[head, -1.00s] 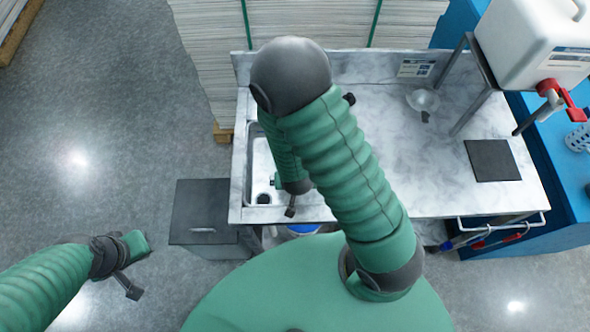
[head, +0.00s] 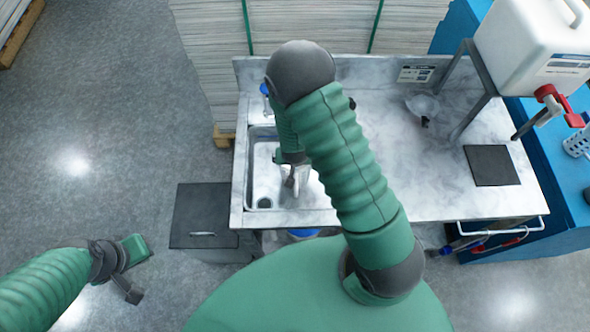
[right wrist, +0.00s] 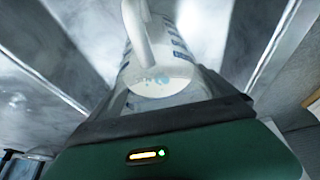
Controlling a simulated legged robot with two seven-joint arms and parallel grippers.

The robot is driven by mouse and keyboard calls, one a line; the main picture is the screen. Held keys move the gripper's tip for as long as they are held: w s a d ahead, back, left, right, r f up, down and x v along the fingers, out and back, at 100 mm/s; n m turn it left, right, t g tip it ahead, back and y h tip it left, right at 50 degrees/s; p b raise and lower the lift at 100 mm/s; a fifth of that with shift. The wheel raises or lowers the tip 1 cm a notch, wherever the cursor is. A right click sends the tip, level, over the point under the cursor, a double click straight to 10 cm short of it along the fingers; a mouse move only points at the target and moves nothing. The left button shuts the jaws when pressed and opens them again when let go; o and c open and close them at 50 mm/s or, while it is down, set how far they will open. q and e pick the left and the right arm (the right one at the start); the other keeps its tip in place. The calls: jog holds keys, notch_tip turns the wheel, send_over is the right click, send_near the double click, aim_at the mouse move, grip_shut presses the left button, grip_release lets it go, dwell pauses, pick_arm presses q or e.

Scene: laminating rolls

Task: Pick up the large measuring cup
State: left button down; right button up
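The large measuring cup (right wrist: 165,72) is clear with blue markings and a pale handle, and fills the middle of the right wrist view. My right gripper (right wrist: 165,100) has its dark fingers close beside the cup; I cannot tell whether they press on it. In the head view my right gripper (head: 291,182) is over the sink, with a whitish part of the cup (head: 302,178) beside it; my arm hides much of this. My left gripper (head: 141,272) is open and empty over the floor at the lower left.
The sink (head: 265,185) is at the left end of the marbled counter (head: 420,170). A funnel-like clear piece (head: 422,105), a dark square plate (head: 491,165) and a white canister (head: 530,45) with a red tap are at the right. A grey cabinet (head: 205,210) stands left of the sink.

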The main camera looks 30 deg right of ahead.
jog(key=c, duration=1.4)
jog(key=shift+w, duration=0.1)
jog(key=shift+c, duration=0.2)
jog(key=shift+r, duration=0.15)
